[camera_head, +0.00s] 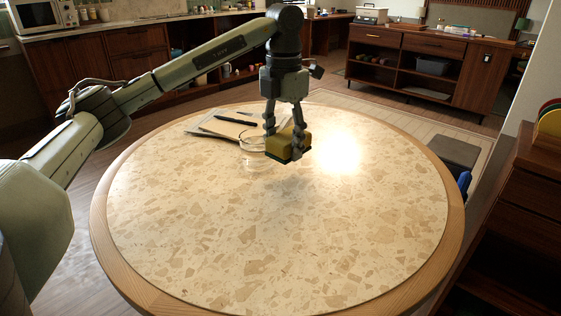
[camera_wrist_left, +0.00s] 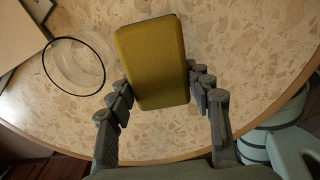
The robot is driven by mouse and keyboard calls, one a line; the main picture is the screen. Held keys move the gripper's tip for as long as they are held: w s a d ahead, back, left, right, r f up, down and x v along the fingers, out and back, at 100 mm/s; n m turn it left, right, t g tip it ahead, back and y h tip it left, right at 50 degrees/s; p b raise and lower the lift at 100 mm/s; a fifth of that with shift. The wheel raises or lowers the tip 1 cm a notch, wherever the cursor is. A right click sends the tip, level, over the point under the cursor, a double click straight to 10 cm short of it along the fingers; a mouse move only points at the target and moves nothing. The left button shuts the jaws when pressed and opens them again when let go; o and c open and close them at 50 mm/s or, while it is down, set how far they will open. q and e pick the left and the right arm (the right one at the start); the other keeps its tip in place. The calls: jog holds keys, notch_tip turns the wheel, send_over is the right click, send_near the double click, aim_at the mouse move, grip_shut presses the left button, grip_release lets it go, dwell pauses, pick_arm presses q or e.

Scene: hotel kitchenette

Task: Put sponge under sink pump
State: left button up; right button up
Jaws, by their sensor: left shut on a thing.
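A yellow sponge with a dark underside (camera_head: 284,148) is between the fingers of my left gripper (camera_head: 285,140), over the far part of the round table. The sponge (camera_wrist_left: 152,62) also shows in the left wrist view, with the left gripper's fingers (camera_wrist_left: 163,105) shut on its two sides. In the head view I cannot tell how far the sponge is above the table top. The sink pump cannot be made out in either view. My right gripper is not in view.
The round stone-topped table (camera_head: 270,230) is mostly bare. A clear glass bowl (camera_head: 252,142) stands beside the sponge, with papers and a black pen (camera_head: 233,120) behind. Wooden cabinets (camera_head: 130,50) and a counter line the back; a dark wooden unit (camera_head: 510,220) stands at right.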

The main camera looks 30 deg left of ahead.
pick_arm(q)
send_over(283, 188)
notch_tip(283, 188, down, 5)
jog(key=shift+r, duration=0.1)
notch_tip(283, 188, down, 4)
jog(key=shift+r, duration=0.15)
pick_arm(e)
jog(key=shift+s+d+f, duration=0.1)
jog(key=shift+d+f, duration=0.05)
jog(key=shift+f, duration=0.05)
pick_arm(q)
jog(key=o, duration=0.9)
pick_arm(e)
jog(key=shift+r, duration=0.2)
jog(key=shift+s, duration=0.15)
